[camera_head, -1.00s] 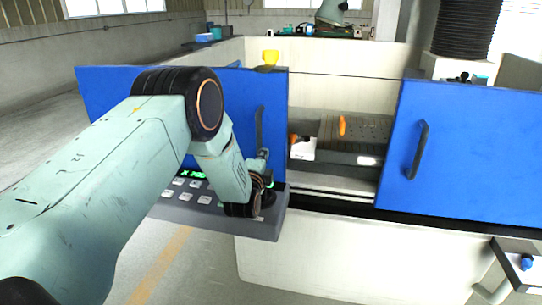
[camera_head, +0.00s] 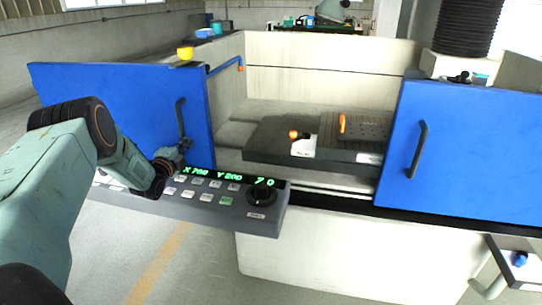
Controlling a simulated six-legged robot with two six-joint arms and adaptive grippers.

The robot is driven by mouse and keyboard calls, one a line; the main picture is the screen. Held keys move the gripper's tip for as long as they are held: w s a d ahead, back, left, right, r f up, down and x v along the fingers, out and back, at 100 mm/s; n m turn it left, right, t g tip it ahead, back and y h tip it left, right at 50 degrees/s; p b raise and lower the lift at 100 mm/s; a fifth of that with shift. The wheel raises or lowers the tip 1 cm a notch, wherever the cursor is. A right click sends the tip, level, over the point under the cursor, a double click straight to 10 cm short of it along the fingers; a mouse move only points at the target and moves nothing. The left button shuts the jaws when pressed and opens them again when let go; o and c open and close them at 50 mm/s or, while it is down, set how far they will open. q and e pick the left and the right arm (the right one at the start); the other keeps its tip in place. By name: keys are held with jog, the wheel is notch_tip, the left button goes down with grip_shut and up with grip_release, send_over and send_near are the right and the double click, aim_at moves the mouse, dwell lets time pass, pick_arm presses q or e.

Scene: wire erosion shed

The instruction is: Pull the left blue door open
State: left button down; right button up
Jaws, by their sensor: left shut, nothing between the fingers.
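The left blue door (camera_head: 125,101) stands at the left of the machine, slid away from the right blue door (camera_head: 462,150), with a wide gap between them. Its dark bar handle (camera_head: 180,118) is near its right edge. My left gripper (camera_head: 184,147) is shut with nothing seen between its fingers. Its tips are at the lower end of the handle, and I cannot tell whether they touch it. My left arm comes in from the left, in front of the door's lower part. My right gripper is not in view.
A control panel (camera_head: 200,207) with buttons, a green readout and a black knob juts out below my left gripper. Inside the gap is a work table (camera_head: 275,142) with orange-handled parts.

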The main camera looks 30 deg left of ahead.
pick_arm(q)
jog(key=shift+a, duration=0.35)
dwell(0.3)
jog(key=shift+d, duration=0.1)
